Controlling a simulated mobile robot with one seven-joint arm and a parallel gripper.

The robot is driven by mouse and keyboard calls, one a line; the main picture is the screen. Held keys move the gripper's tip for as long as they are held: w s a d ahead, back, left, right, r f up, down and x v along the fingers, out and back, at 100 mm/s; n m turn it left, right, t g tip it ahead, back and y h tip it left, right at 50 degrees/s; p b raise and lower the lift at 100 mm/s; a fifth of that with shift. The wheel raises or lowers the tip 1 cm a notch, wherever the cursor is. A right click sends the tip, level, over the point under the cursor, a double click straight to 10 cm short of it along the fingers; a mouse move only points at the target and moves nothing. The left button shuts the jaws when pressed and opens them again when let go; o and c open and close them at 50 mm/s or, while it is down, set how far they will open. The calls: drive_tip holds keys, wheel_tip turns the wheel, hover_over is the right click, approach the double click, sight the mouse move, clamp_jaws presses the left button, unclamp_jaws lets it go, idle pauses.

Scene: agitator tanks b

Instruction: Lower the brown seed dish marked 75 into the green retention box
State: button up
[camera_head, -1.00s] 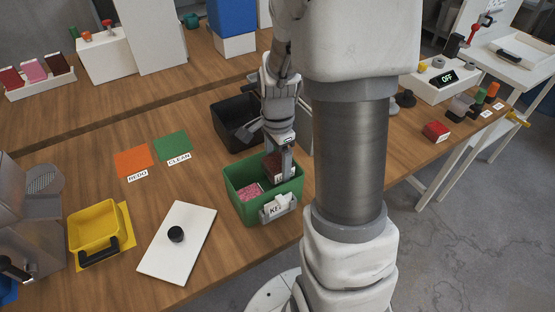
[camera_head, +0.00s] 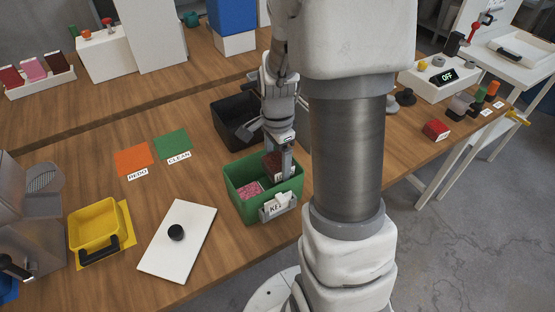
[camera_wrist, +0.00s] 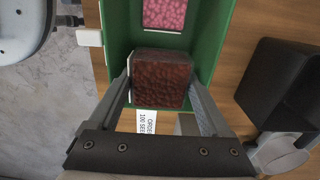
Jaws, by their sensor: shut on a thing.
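The brown seed dish (camera_wrist: 161,80) is between my gripper's fingers (camera_wrist: 160,92) in the wrist view, filled with dark brown seeds. My gripper is shut on it. In the head view the dish (camera_head: 272,164) is at the right part of the green retention box (camera_head: 245,211), inside its walls. Whether it touches the box floor I cannot tell. The box's green wall (camera_wrist: 117,44) also shows in the wrist view. A dish of pink seeds (camera_head: 249,190) sits in the box's left part, and it also shows in the wrist view (camera_wrist: 166,13). The number 75 is not readable.
A black bin (camera_head: 229,128) stands just behind the green box, and it also shows in the wrist view (camera_wrist: 280,85). A white board with a black knob (camera_head: 192,250) and a yellow tray (camera_head: 94,226) lie to the left. Orange (camera_head: 132,160) and green (camera_head: 172,144) mats lie flat behind.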

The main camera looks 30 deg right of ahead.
drive_tip(key=o, duration=1.4)
drive_tip(key=shift+c, duration=0.2)
wheel_tip(320, 180, up, 17)
drive_tip(key=p, duration=0.2)
drive_tip(key=s+a+r+n+t, duration=0.2)
drive_tip(key=s+a+n, duration=0.3)
drive_tip(key=n, duration=0.3)
drive_tip(key=s+a+r+n+t, duration=0.3)
drive_tip(key=s+a+n, duration=0.2)
drive_tip(key=s+n, duration=0.2)
drive_tip(key=n, duration=0.2)
drive_tip(key=shift+s+a+n+t, duration=0.2)
drive_tip(key=shift+a+n+t, duration=0.1)
